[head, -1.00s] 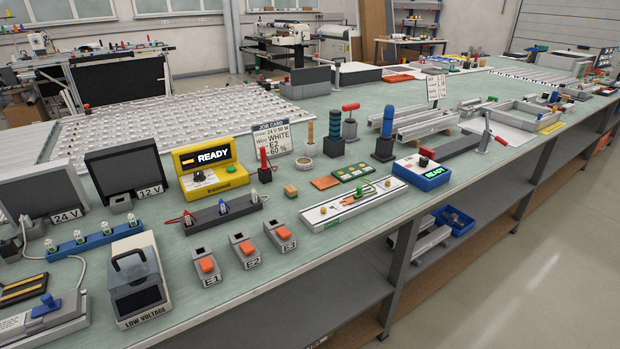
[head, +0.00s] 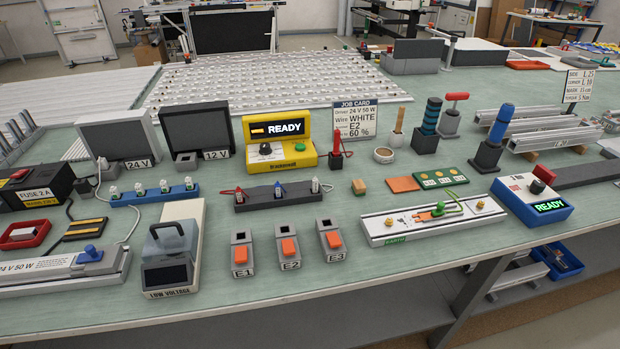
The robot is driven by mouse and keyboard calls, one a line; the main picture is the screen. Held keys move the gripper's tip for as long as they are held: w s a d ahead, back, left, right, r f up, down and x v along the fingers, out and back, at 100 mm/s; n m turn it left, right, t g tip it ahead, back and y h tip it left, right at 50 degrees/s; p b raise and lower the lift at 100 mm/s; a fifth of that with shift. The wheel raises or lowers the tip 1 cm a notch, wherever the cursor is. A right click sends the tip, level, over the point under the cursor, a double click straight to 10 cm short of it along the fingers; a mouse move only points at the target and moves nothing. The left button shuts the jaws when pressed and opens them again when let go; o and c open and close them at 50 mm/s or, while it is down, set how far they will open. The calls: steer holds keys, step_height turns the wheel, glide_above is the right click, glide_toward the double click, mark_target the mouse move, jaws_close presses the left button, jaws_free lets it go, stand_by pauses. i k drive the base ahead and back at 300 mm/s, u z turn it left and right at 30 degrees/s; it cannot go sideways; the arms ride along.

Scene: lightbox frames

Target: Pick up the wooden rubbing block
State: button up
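Nothing covers the block. My gripper is not in view.
A yellow READY unit (head: 280,143) and a job card (head: 356,120) stand behind the block. Switches E1, E2 and E3 (head: 331,240) are in front, left of it. A white rail (head: 432,222) lies front right. Upright tools (head: 427,125) stand behind right.

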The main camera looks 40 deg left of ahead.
mark_target(358, 187)
steer(key=u, duration=1)
steer(key=i, duration=0.85)
steer(key=u, duration=0.85)
